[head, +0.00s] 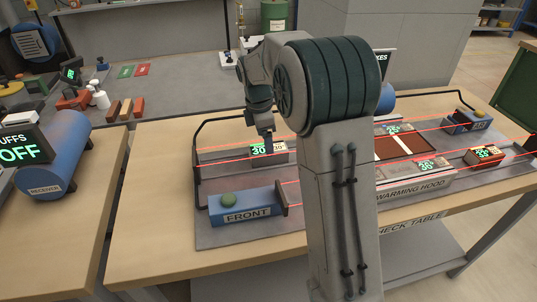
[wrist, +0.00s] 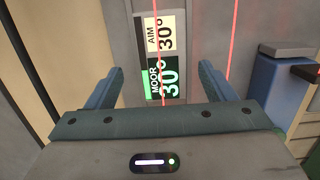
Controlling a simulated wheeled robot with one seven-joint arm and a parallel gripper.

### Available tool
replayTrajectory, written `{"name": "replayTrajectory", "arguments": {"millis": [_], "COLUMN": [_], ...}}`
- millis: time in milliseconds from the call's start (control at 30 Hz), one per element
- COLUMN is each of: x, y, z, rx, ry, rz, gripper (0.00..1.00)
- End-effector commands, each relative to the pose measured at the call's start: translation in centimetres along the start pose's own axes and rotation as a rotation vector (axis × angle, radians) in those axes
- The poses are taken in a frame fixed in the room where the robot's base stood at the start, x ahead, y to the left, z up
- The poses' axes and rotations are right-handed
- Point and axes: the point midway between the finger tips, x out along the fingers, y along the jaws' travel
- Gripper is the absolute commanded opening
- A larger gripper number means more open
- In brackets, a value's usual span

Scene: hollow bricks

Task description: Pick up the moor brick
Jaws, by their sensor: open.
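My gripper (head: 267,141) hangs over the left part of the check table, above a small readout plate (head: 281,153).
A blue box marked FRONT (head: 247,212) stands in front of the gripper. A dark frame (head: 196,163) rises at the left. Red beams cross the table. A warming hood (head: 412,187) is at the right.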

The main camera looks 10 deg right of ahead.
Motion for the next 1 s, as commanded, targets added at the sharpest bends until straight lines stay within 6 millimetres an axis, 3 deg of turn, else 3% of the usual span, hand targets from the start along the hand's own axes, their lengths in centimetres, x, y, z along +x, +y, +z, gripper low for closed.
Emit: {"name": "replayTrajectory", "arguments": {"millis": [300, 567, 667, 800, 1000], "x": [4.3, 4.6, 4.6, 4.6, 4.5], "y": [-0.4, -0.4, -0.4, -0.3, -0.3], "z": [0.3, 0.3, 0.3, 0.3, 0.3], "rx": [0.001, 0.001, 0.001, 0.001, 0.001], "ry": [0.0, 0.001, 0.0, 0.0, 0.0], "rz": [-0.002, -0.001, -0.001, 0.0, 0.001], "gripper": [0.76, 0.76, 0.54, 0.15, 0.12]}}
